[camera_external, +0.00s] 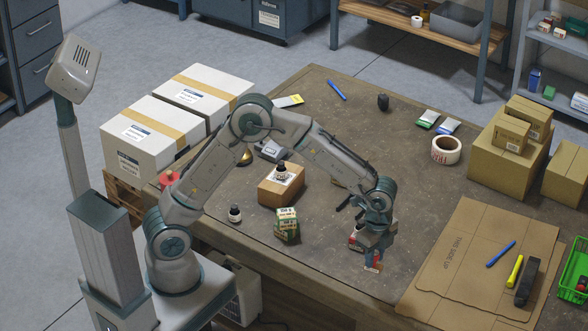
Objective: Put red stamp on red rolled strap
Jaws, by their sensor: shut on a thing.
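My gripper (374,256) points down over the right half of the table, near its front edge. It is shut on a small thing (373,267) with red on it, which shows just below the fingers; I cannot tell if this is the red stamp. A red-and-white item (356,238) shows just left of and behind the gripper, partly hidden. A red object (169,179) is at the table's left end, partly hidden by my arm; I cannot tell if it is the red rolled strap.
A brown box (281,188) with a dark bottle on top, a green-and-white carton (287,225) and a small bottle (235,214) stand left of the gripper. Flat cardboard (470,270) lies to the right. A tape roll (446,150) is farther back.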

